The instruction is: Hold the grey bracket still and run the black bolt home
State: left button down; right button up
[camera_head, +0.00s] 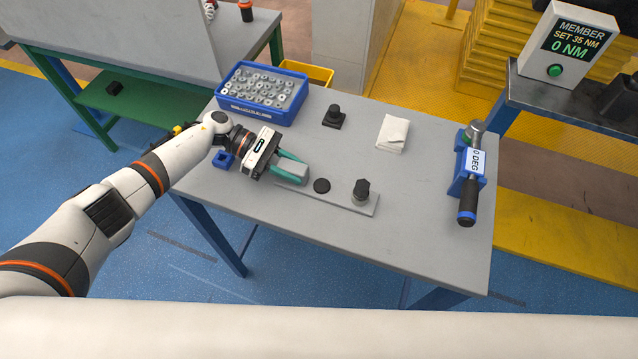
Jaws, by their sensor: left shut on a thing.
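The grey bracket (342,198) is a flat bar lying on the grey table, with a raised grey block at its left end. My left gripper (291,169) reaches in from the left, its teal fingers shut on that block. A black bolt (361,187) stands upright near the bracket's right end; how deep it sits cannot be told. A dark round disc or hole (321,185) shows midway along the bracket. My right gripper is out of view.
A blue bin (258,112) of metal parts stands at the back left. A black fitting (333,117) and a folded white cloth (393,133) lie behind the bracket. A wrench (467,205) rests in a blue holder marked "0 DEG" at right. A display (571,45) reads "0 NM".

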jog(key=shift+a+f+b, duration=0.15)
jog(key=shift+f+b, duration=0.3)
jog(key=shift+b, duration=0.05)
dwell(0.8)
dwell(1.9)
